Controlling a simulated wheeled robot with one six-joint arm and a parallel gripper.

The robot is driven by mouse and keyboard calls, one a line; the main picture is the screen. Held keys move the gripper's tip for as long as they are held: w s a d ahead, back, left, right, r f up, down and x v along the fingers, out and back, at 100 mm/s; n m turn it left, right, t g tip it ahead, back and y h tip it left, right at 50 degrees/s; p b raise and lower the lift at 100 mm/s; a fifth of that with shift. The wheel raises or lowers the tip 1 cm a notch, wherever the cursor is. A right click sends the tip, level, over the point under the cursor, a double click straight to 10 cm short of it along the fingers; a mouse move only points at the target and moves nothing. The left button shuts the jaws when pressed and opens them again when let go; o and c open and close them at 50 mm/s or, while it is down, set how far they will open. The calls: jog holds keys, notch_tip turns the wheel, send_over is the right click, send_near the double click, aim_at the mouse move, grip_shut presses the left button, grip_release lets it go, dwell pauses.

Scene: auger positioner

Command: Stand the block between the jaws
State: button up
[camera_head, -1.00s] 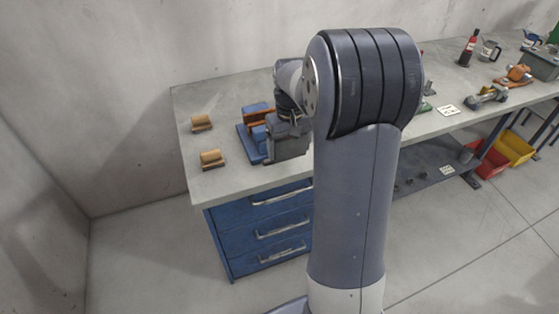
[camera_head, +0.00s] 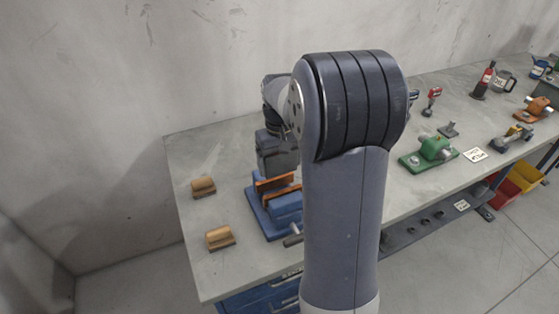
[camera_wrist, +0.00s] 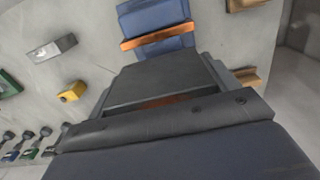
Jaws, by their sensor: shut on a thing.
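A blue vise (camera_head: 288,208) with orange-copper jaws (camera_head: 277,186) stands on the bench near its left end. In the wrist view one copper jaw (camera_wrist: 160,36) runs across the blue vise body (camera_wrist: 155,14), just beyond my gripper. My dark gripper (camera_head: 277,168) is low at the far side of the jaws in the head view; I cannot tell whether it touches them. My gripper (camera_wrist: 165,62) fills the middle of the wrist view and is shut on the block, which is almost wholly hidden. A reddish-brown strip shows within the gripper, but I cannot tell what it belongs to.
Two wooden pieces on dark bases, one farther back (camera_head: 203,187) and one nearer (camera_head: 220,238), lie left of the vise. A green machine (camera_head: 432,151) stands to the right. The bench is clear around the wooden pieces.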

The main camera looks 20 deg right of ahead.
jog(key=shift+w+r, duration=0.15)
jog(key=shift+w, duration=0.3)
jog(key=b, duration=0.3)
send_near(279, 187)
jog(key=shift+s+a+f, duration=0.25)
jog(key=shift+s+f, duration=0.1)
jog(key=shift+s, duration=0.15)
jog(key=shift+s+a+f, duration=0.25)
jog(key=shift+s+f, duration=0.05)
jog(key=shift+s, duration=0.2)
jog(key=shift+f+b, duration=2.05)
jog(key=shift+f, duration=1)
